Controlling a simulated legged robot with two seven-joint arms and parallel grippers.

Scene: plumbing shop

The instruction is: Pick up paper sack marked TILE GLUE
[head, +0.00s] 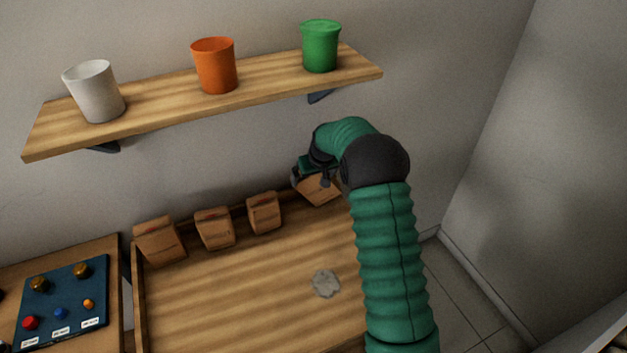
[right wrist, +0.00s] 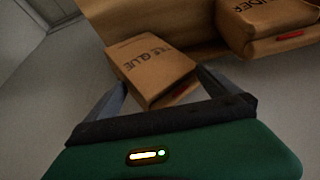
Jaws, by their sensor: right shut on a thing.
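A brown paper sack (head: 320,191) is at the back right of the wooden bench, partly hidden by my right gripper. The sack looks tilted against the row of other sacks. I cannot tell whether its base touches the bench. My left gripper is not in view.
Three more brown sacks (head: 160,240), (head: 214,228), (head: 264,212) stand along the bench's back edge. A shelf (head: 160,104) above holds white (head: 95,92), orange (head: 214,66) and green (head: 320,46) pots. A grey patch (head: 326,283) marks the otherwise clear bench (head: 240,290). A blue panel (head: 62,300) is at left.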

